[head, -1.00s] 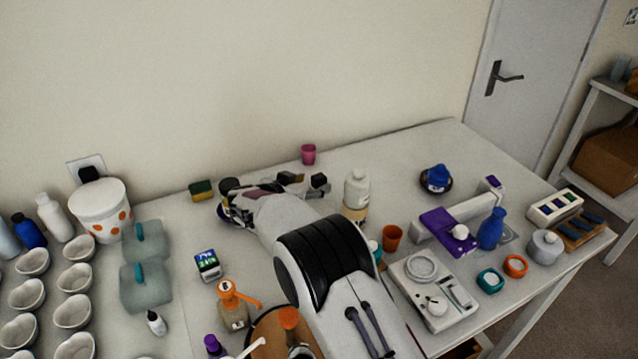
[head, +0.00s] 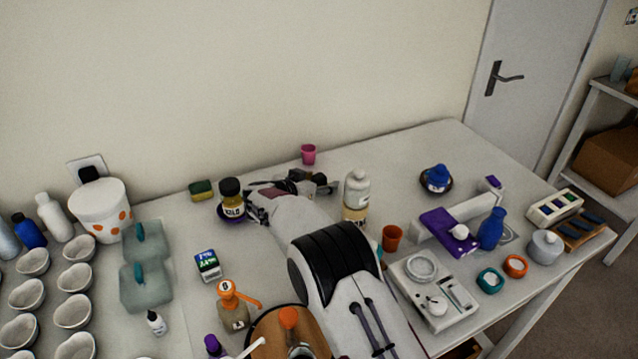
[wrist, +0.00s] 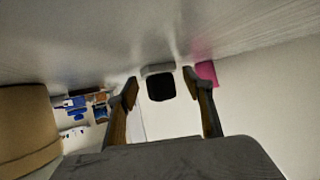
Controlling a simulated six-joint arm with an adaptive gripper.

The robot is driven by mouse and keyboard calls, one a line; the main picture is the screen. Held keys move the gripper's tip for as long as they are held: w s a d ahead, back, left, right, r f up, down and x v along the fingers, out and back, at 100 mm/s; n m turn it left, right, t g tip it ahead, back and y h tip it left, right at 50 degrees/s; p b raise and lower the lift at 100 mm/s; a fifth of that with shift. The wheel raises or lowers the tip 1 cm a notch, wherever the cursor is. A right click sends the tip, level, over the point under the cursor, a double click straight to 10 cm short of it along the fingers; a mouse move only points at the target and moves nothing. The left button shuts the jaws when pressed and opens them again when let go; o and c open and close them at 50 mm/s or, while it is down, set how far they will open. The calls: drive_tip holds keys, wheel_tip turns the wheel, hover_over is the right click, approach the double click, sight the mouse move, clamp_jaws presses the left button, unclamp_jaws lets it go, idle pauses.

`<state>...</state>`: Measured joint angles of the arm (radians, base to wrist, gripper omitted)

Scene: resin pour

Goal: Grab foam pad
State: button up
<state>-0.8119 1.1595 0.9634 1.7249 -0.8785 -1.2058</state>
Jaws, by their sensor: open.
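What looks like the foam pad is a small black block with a grey edge (wrist: 161,84), seen between the fingers in the wrist view, beyond the fingertips. In the head view it lies near the fingers at the back of the table, and the gripper makes it hard to separate. My gripper (head: 312,183) is low over the table; its two fingers are spread, also in the wrist view (wrist: 166,88). Nothing is visibly held, and contact with the block cannot be told.
A pink cup (head: 308,154) stands just behind the gripper; a white bottle with an amber lower part (head: 356,192) stands close on the right. A dark-capped jar (head: 230,191) and green-yellow sponge (head: 201,190) are on the left. The wall is close behind.

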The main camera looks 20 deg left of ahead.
sight(319, 176)
drive_tip(key=c, duration=1.1)
drive_tip(key=shift+r, duration=0.1)
drive_tip(key=shift+r, duration=4.9)
